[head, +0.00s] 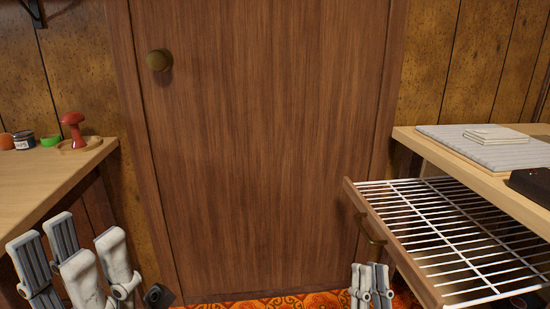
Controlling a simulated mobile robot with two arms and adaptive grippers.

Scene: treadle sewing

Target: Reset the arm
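My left gripper (80,262) is at the lower left, in front of the left wooden table. Its grey and white fingers point up with a gap between them, and nothing shows in it. My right gripper (371,286) is small at the bottom edge, right of the middle, just left of the pulled-out drawer. Its fingers point up close together, and I cannot tell if they are open or shut. No object shows in it. Most of both arms is out of the picture.
A wooden drawer with a white wire rack (450,238) sticks out under the right table (410,139). A red mushroom-shaped thing (73,128), a green item (50,140) and a jar (24,140) stand on the left table (30,196). A closed brown door (265,150) is behind.

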